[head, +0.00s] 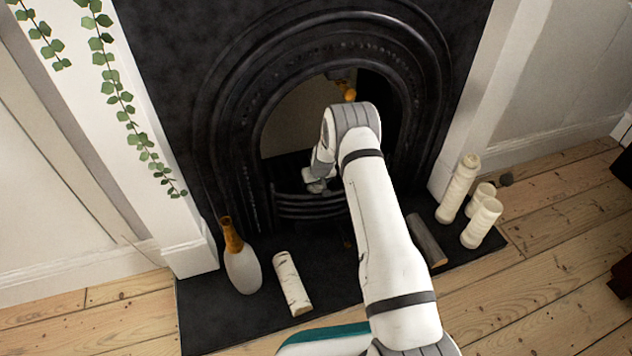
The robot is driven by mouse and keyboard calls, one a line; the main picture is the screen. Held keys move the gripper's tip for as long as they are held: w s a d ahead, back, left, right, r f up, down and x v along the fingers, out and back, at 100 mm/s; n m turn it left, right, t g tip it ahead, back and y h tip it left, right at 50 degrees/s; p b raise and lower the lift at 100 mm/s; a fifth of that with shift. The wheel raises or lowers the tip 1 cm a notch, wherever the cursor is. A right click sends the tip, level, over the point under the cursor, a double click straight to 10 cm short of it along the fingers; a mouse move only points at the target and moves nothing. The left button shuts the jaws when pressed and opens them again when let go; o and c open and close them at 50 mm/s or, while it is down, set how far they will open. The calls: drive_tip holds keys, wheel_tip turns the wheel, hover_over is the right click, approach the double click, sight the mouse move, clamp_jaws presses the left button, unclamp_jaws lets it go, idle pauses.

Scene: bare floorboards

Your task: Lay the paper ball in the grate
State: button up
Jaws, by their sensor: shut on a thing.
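The grate (310,208) is a black barred basket low in the arched opening of the cast-iron fireplace. My gripper (316,184) is at the opening, just above and behind the top bar of the grate. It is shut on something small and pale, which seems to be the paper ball. The jaws and my wrist largely hide the ball, so its outline is unclear. I cannot tell whether it touches the grate.
A dark log (427,240) is right of my arm. Pale candles (458,188) stand at right. The black arch (250,100) surrounds the opening.

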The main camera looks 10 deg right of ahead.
drive_tip(key=shift+f, duration=0.35)
drive_tip(key=o, duration=1)
